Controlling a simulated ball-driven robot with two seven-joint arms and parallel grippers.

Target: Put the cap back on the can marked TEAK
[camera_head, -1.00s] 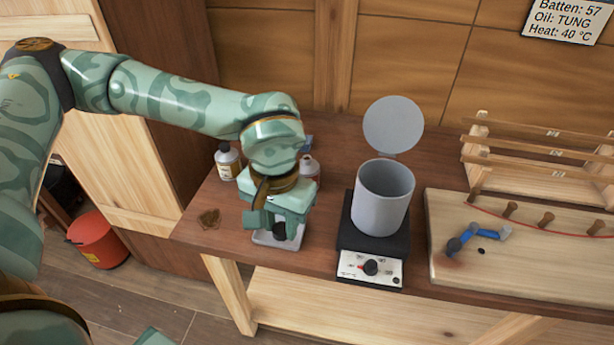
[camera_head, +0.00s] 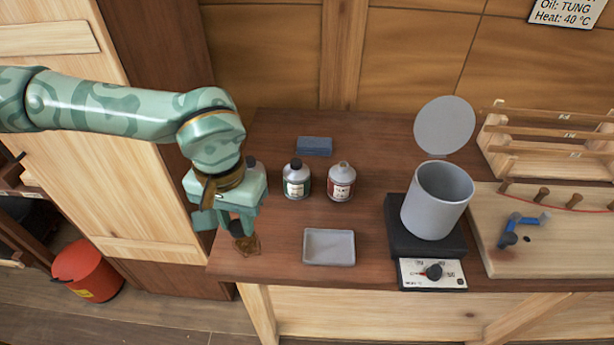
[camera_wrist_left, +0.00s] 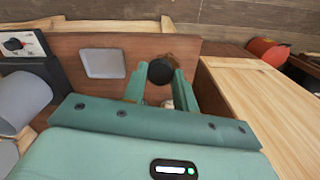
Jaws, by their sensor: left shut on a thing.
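My left gripper (camera_head: 229,222) is shut on a black round cap (camera_head: 237,229), above the table's left front part. In the left wrist view the cap (camera_wrist_left: 161,71) sits between the fingertips. A can with a red label (camera_head: 341,183) stands upright at mid-table with a bare grey neck and no black cap. A can with a green label (camera_head: 297,181) and a dark cap stands to its left. A third can is mostly hidden behind my left gripper. The labels are too small to read, so I cannot tell which is TEAK. My right gripper is out of view.
A shallow grey tray (camera_head: 329,258) lies empty at the table's front. A brown patch (camera_head: 247,246) is below the gripper. A blue block (camera_head: 314,146) lies behind the cans. A grey pot (camera_head: 436,205) with raised lid stands on a hotplate (camera_head: 431,272) to the right.

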